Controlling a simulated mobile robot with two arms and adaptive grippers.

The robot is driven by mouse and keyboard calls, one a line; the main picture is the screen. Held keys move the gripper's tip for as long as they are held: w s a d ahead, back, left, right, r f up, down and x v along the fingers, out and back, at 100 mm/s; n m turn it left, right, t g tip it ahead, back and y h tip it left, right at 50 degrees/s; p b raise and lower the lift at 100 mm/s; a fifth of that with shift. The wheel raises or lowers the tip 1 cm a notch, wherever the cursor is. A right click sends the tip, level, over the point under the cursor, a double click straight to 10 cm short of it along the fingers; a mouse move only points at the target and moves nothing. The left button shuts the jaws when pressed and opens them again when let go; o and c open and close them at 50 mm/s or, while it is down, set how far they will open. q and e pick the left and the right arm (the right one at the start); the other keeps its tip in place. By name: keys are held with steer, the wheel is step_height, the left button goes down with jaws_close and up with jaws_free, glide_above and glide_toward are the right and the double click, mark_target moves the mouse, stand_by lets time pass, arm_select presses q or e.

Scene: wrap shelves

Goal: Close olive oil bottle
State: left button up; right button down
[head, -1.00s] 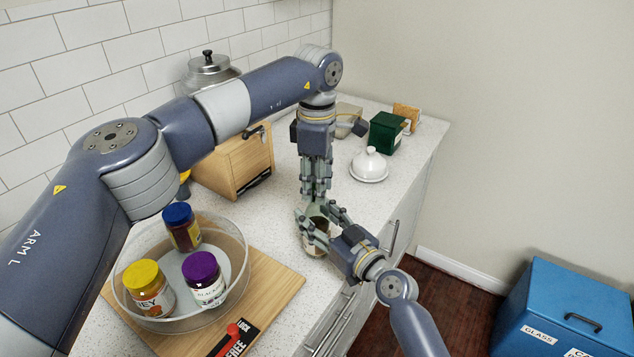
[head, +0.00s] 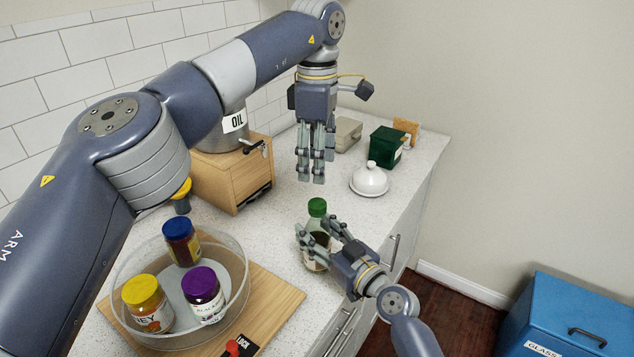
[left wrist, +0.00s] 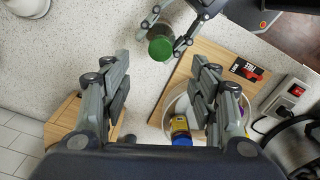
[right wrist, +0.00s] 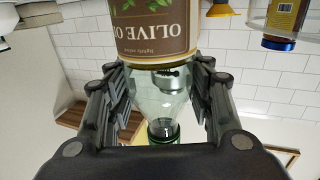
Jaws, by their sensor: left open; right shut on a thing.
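The olive oil bottle (head: 317,240) stands upright on the counter with a green cap (head: 317,207) on its top. In the right wrist view its label (right wrist: 150,35) reads "OLIVE O" and its clear neck (right wrist: 160,105) shows, upside down. My right gripper (head: 318,235) is shut on the bottle from the right, around its upper body. My left gripper (head: 311,178) is open and empty, pointing down above and behind the bottle, clear of the cap. In the left wrist view the green cap (left wrist: 160,48) shows beyond the open fingers (left wrist: 160,85).
A clear bowl (head: 240,300) with several jars stands on a wooden board (head: 285,300) at the front left. A wooden box (head: 215,185) is at the back left. A white domed dish (head: 370,180) and a green box (head: 388,145) stand at the back right.

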arm_select(q)
steer(key=shift+r, duration=1.3)
arm_select(e)
steer(key=c, duration=0.7)
jaws_free()
steer(key=v, duration=1.2)
steer(key=shift+d, duration=0.1)
arm_select(q)
steer(key=shift+f, duration=0.1)
